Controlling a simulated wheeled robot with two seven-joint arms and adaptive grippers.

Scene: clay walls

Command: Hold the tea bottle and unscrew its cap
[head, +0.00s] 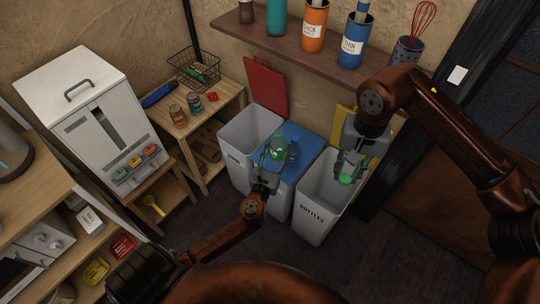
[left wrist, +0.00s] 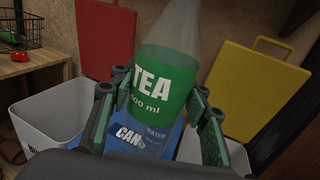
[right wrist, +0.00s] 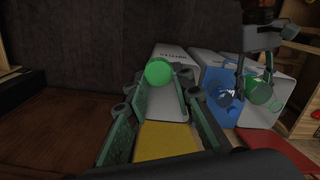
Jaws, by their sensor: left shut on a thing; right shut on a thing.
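The tea bottle (left wrist: 165,85), clear with a green TEA label, is between the fingers of my left gripper (left wrist: 163,100), which is shut on it. In the head view the tea bottle (head: 278,147) is over the middle bin, its top pointing away from my gripper. In the left wrist view its top end runs out of the picture. The green cap (right wrist: 159,71) is at the fingertips of my right gripper (right wrist: 157,90), which is shut on it. The cap also shows in the head view (head: 345,180), clearly apart from the bottle, over the BOTTLES bin.
The white BOTTLES bin (head: 311,218) has a raised yellow lid (left wrist: 255,85). The middle bin has a closed blue lid (head: 299,167), with a blue bottle (head: 294,147) by the tea bottle. The left bin (head: 236,150) has a raised red lid (head: 266,84). A shelf (head: 292,35) with bottles hangs above.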

